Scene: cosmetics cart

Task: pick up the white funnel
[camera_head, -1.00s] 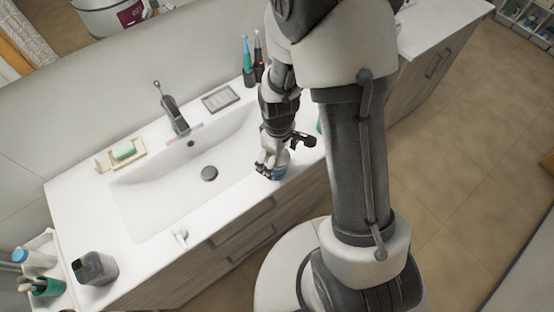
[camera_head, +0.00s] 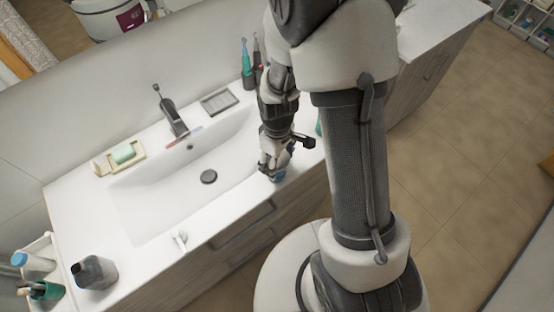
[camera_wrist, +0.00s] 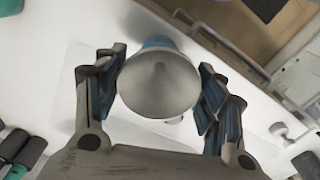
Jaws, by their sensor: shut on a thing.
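The white funnel (camera_wrist: 158,85) shows in the wrist view as a round, pale grey-white cone between the two fingers. My gripper (camera_wrist: 160,85) is shut on it, with a blue-padded finger on each side. A bit of blue (camera_wrist: 158,42) shows just beyond the funnel's rim; I cannot tell what it belongs to. In the head view my gripper (camera_head: 273,168) is low over the right front edge of the white sink counter, pointing down. The fingers hide most of the funnel there, and I cannot tell whether it touches the counter.
The sink basin (camera_head: 160,205) lies to the left, with a dark faucet (camera_head: 172,115) behind it. A small white item (camera_head: 181,238) and a dark bottle (camera_head: 94,272) stand along the front left. Toothbrushes (camera_head: 250,65) and a soap dish (camera_head: 120,158) stand at the back.

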